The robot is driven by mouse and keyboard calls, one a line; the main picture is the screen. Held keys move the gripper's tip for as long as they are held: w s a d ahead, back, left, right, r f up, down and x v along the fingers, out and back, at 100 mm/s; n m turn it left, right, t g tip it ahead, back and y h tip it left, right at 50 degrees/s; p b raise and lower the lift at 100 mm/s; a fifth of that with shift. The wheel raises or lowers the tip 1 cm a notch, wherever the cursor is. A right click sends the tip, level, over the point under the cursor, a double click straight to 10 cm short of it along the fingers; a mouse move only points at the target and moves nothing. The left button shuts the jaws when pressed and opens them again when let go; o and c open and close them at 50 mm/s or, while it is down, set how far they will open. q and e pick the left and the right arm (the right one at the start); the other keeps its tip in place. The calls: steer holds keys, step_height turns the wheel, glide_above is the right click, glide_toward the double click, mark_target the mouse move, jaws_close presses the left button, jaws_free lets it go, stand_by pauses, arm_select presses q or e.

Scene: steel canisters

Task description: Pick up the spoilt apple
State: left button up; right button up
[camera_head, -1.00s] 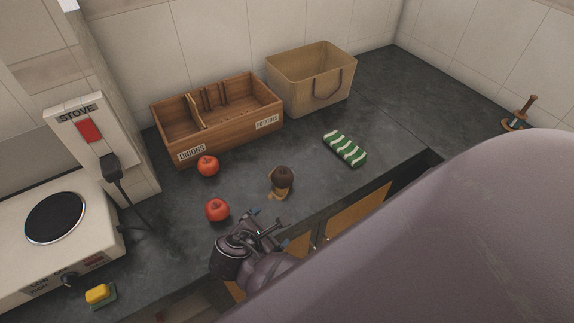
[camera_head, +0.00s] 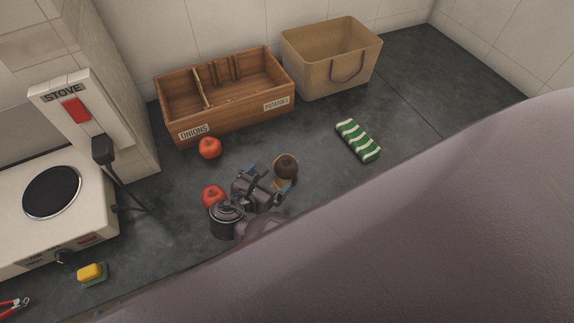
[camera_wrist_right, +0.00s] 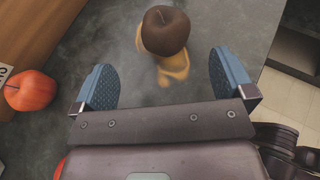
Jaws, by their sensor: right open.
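The spoilt apple (camera_head: 286,166) is dark brown and sits on the grey counter on a yellowish-brown patch. In the right wrist view the spoilt apple (camera_wrist_right: 166,30) lies just beyond the fingertips, roughly centred between them. My right gripper (camera_head: 268,180) is open and empty, close to the apple on its near left side. Its two blue pads (camera_wrist_right: 165,82) show apart in the wrist view, with nothing between them but counter and part of the patch. My left gripper is not in view.
Two red apples stand nearby, one by the wooden crate (camera_head: 210,148) and one (camera_head: 213,195) close beside my right gripper. The wooden crate (camera_head: 235,121), a tan basket (camera_head: 310,80), a green striped cloth (camera_head: 358,141) and a stove (camera_head: 100,215) stand around.

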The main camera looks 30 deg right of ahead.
mark_target(281, 173)
steer(key=x, duration=0.3)
steer(key=shift+d+f, duration=0.1)
steer(key=shift+d, duration=0.05)
steer(key=shift+s+f+x, duration=0.1)
steer(key=shift+x, duration=0.8)
steer(key=shift+s+f+x, duration=0.15)
steer(key=shift+x, duration=0.75)
steer(key=shift+s+f+x, duration=0.1)
steer(key=shift+x, duration=0.8)
steer(key=c, duration=1.1)
steer(key=shift+o, duration=0.2)
steer(key=shift+r, duration=0.1)
